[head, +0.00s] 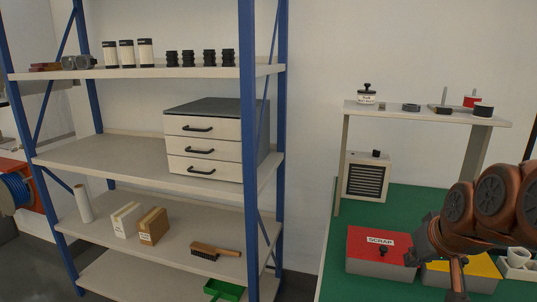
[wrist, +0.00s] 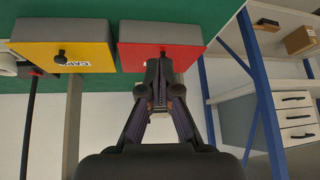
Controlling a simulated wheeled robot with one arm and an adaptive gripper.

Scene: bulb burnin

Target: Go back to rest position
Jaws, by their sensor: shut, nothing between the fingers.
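My gripper (wrist: 160,75) is shut and empty in the wrist view. Its fingertips overlap the front edge of a red box (wrist: 185,32) in the picture; I cannot tell whether they touch it. The fingertips are hard to make out there. The yellow box (wrist: 60,48) is also left of the gripper in the wrist view.
A blue-framed shelving unit (head: 246,150) stands left of the bench with drawers (head: 203,150), jars and small boxes. A raised bench shelf (head: 425,115) holds small items. A grey vented box (head: 366,178) stands below it. Bare floor shows between shelving and bench.

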